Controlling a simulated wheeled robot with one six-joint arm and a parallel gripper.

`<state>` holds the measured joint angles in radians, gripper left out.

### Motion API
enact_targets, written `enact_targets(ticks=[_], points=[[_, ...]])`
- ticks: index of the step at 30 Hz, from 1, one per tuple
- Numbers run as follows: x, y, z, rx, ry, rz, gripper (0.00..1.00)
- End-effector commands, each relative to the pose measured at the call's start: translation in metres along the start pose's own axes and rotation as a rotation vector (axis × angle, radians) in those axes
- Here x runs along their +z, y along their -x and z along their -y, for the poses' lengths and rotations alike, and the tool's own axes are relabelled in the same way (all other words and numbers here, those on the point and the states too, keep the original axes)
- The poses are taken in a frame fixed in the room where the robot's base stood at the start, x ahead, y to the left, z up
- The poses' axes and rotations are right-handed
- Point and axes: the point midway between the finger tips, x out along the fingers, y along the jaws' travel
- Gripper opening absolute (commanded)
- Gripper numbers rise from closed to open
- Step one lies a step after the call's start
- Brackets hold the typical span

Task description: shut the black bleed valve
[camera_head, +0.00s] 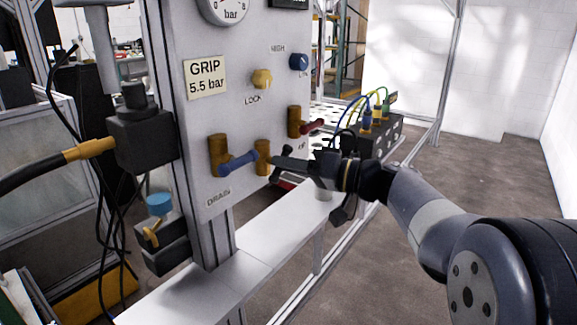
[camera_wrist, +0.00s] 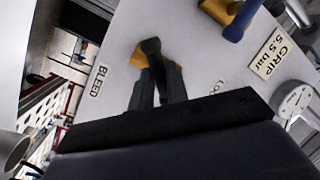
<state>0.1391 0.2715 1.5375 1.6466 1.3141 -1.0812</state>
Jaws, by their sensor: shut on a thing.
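The bleed valve's brass body (camera_head: 263,157) is the middle one of three on the white panel. Its black handle (camera_wrist: 151,47) shows in the wrist view, in front of the brass body (camera_wrist: 137,56) and beside the BLEED label (camera_wrist: 97,80). My gripper (camera_head: 285,163) reaches in from the right in the head view. Its fingers (camera_wrist: 156,88) are shut on the black handle. The fingers hide most of the handle in the head view, so its exact angle is hard to tell there.
A blue-handled valve (camera_head: 237,162) is close on the left, and a red-handled valve (camera_head: 312,127) is at the upper right. A yellow knob (camera_head: 262,78) and a blue knob (camera_head: 298,62) sit higher on the panel. A white ledge (camera_head: 232,283) runs below.

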Motion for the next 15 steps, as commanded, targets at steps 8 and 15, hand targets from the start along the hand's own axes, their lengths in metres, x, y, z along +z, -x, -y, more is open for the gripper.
enact_targets(ticks=[8,15], points=[[0.0031,0.0001,-0.0023,-0.030,-0.169,-0.035,0.00],[0.0035,0.0000,-0.0026,-0.066,-0.379,-0.077,0.00]])
